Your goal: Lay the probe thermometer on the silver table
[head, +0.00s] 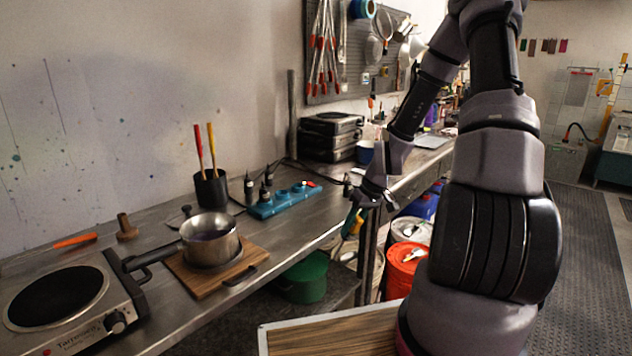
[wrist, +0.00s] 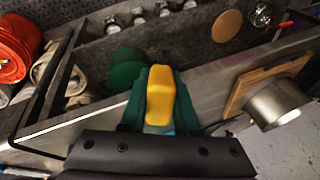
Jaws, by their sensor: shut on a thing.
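My gripper (head: 362,200) is shut on a yellow object with a rounded end, which appears to be the probe thermometer (wrist: 161,95). In the wrist view it sits between the dark green fingertips of my gripper (wrist: 158,112). In the head view the yellow and green shape hangs below my gripper, by the front edge of the bench; no thin probe can be made out. The long steel-topped bench (head: 130,283), the silver table in view, runs along the wall. Its top also shows in the wrist view (wrist: 280,150).
A saucepan (head: 209,240) stands on a wooden board (head: 185,275) beside a hotplate (head: 60,305). A blue rack (head: 283,203) with dark bottles stands further back. Orange (head: 403,272) and green (head: 303,280) buckets stand low by the bench. Bare steel lies in front of the rack.

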